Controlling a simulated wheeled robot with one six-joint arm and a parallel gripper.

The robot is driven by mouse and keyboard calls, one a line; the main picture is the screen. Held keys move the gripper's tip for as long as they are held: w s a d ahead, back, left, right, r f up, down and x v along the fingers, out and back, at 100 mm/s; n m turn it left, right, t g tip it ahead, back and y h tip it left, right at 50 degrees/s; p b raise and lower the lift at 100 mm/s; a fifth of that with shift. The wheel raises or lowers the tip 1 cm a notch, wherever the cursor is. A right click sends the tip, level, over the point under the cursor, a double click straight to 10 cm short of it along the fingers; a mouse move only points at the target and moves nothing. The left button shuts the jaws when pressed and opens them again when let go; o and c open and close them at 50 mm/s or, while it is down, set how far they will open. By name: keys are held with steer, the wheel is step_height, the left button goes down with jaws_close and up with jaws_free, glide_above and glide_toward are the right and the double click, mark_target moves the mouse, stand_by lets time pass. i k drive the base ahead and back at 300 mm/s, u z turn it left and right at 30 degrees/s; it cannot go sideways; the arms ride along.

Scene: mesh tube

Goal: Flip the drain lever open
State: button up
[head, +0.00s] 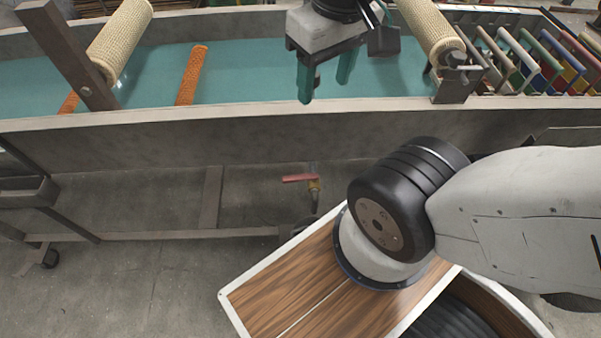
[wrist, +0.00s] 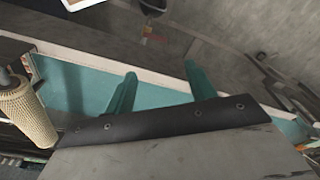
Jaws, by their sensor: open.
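The drain lever (head: 299,178) is a small red handle on a brass valve (head: 314,189), below the tank's near wall. It lies roughly level, pointing left from the valve. In the wrist view the lever (wrist: 157,38) is small and blurred, beyond my fingertips. My gripper (head: 326,88) has two green fingers, spread apart and empty. It hangs over the tank, above and beyond the lever, not touching it. Its fingers also show in the wrist view (wrist: 160,72).
A long grey tank (head: 150,140) holds teal water; its near wall stands between my gripper and the lever. Mesh rollers (head: 122,38) sit across it. A rack of coloured frames (head: 530,60) stands at right. A low rail (head: 190,235) runs beneath the tank.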

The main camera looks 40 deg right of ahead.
mark_target(314, 178)
steer(key=u, duration=0.1)
steer(key=k, duration=0.4)
steer(key=u, duration=0.65)
steer(key=k, duration=0.95)
steer(key=z, duration=0.3)
steer(key=i, duration=0.8)
steer(key=z, duration=0.4)
